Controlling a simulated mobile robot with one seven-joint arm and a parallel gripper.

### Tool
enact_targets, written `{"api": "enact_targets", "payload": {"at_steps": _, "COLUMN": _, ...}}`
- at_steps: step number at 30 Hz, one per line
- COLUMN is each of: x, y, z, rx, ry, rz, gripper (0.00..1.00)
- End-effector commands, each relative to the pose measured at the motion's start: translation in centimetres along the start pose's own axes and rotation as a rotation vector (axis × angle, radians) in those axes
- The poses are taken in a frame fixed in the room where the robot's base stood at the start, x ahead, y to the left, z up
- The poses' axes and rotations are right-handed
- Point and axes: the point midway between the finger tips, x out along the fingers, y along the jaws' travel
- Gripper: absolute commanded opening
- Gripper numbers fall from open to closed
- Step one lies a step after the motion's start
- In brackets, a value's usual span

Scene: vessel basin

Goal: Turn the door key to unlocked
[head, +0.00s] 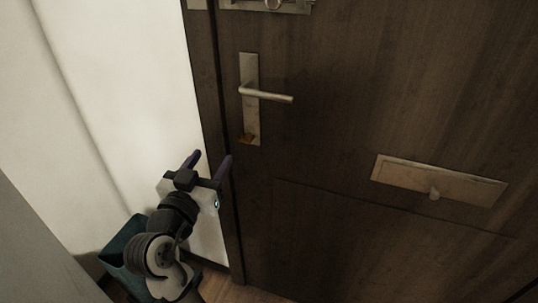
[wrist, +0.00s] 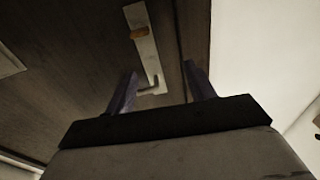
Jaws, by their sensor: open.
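The door key (head: 246,138) is a small brass-orange piece at the bottom of the lock plate (head: 250,75) on the dark wooden door (head: 330,120). In the wrist view the key (wrist: 139,33) sits near the top of the plate, beyond my fingers. My gripper (head: 210,160) is open and empty, below and left of the key, in front of the door frame. Its two purple fingers (wrist: 160,88) stand apart and touch nothing that I can make out. The key's exact turn angle is too small to tell.
A lever handle (head: 268,95) sticks out to the right above the key. A metal letter plate (head: 438,181) is on the door's right, and a latch (head: 270,5) is at the top. A teal bin (head: 122,250) stands at lower left by the white wall (head: 125,90).

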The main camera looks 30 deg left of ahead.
Motion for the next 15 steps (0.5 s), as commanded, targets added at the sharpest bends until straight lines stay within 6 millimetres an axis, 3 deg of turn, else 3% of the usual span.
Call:
{"api": "enact_targets", "payload": {"at_steps": 3, "x": -0.4, "y": 0.9, "z": 1.7, "rx": -0.001, "ry": -0.045, "rz": 0.059, "gripper": 0.55}}
{"api": "enact_targets", "payload": {"at_steps": 8, "x": 0.6, "y": 1.2, "z": 1.9, "rx": 0.000, "ry": -0.056, "rz": 0.078, "gripper": 0.55}}
{"api": "enact_targets", "payload": {"at_steps": 15, "x": 5.2, "y": 1.6, "z": 2.0, "rx": -0.002, "ry": -0.057, "rz": 0.078, "gripper": 0.55}}
